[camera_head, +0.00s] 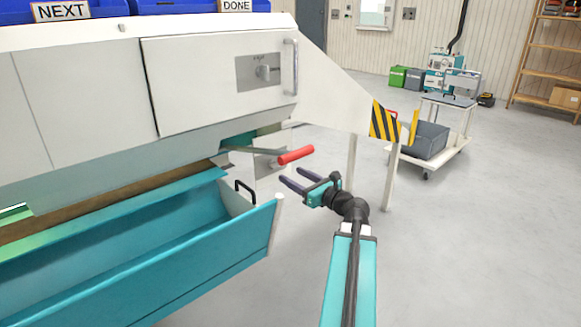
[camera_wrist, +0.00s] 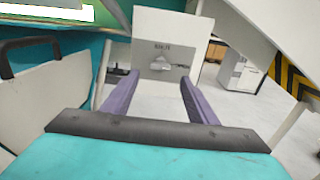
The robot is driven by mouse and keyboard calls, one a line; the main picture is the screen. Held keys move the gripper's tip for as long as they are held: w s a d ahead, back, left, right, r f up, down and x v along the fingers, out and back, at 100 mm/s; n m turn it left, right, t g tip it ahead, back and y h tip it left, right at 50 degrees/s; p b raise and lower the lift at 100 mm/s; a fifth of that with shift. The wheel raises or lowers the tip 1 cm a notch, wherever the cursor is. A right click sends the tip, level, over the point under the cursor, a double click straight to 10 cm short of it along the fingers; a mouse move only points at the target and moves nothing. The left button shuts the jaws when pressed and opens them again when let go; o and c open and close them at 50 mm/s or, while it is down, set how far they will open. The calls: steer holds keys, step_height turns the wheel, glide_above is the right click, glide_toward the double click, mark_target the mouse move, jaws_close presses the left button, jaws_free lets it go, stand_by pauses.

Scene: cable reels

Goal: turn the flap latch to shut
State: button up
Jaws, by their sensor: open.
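A white panel (camera_wrist: 172,25) stands ahead of my gripper in the wrist view. It carries a grey plate with small lettering, too small to read, and a light latch knob (camera_wrist: 165,64). In the head view a similar grey plate (camera_head: 262,163) shows under the machine, partly hidden behind a red-handled lever (camera_head: 296,155). I cannot tell the latch's exact angle. My gripper (camera_head: 283,176) is open and empty, its two dark fingers pointing toward the plate. In the wrist view the fingertips (camera_wrist: 160,78) lie either side of the knob in the picture, apparently short of it.
A teal bin (camera_head: 180,255) with a black handle is at left. A trolley (camera_head: 440,150) is beyond.

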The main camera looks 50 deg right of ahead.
mark_target(278, 167)
steer(key=w, duration=0.2)
steer(key=w+b, duration=0.1)
steer(key=w, duration=0.2)
steer(key=w+b, duration=0.1)
steer(key=w, duration=0.2)
steer(key=shift+w+d, duration=0.1)
steer(key=shift+d, duration=0.2)
